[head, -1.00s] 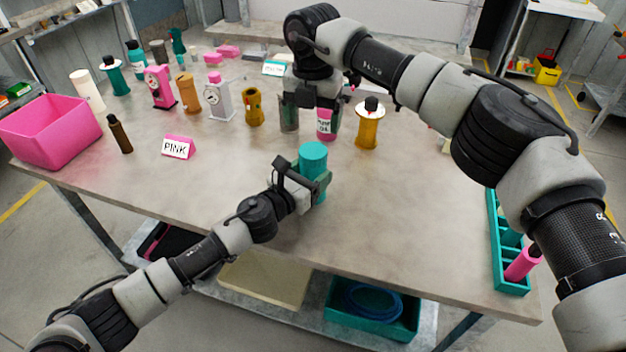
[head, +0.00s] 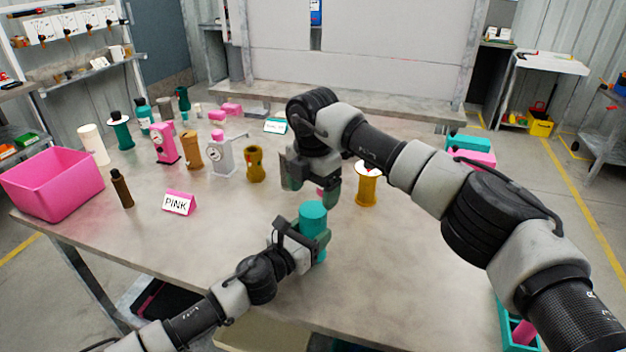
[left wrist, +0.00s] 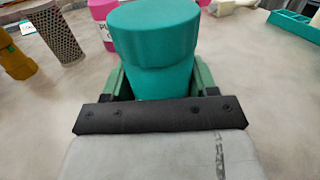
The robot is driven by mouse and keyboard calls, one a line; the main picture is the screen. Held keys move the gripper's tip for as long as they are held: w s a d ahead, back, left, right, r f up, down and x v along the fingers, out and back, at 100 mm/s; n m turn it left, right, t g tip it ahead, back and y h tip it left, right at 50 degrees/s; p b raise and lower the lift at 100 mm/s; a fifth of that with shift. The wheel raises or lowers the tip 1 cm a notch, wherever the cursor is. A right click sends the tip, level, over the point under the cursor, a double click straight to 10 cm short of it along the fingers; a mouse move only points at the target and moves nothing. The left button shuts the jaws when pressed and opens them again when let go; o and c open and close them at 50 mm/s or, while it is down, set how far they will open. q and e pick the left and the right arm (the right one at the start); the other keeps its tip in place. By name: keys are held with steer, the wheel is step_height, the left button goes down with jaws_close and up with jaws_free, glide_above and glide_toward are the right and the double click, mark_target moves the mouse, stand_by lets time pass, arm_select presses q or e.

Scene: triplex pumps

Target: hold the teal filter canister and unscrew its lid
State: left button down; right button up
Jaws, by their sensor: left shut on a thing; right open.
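The teal filter canister (head: 313,216) stands upright near the front middle of the table. Its wide round lid (left wrist: 155,32) fills the upper middle of the left wrist view. My left gripper (head: 315,240) is shut around the canister's body below the lid, one green finger on each side. My right gripper (head: 311,184) is open and points down, just behind and above the canister in the head view. It appears empty and apart from the lid. It hides most of a pink bottle, which shows in the left wrist view (left wrist: 102,22).
A yellow spool-shaped part (head: 368,188) stands right of my right gripper. A perforated grey cylinder (left wrist: 52,32) stands behind the canister. A pink bin (head: 52,190), a PINK sign (head: 179,203) and several pump parts occupy the left and back.

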mark_target(313, 209)
steer(key=shift+f, duration=2.6)
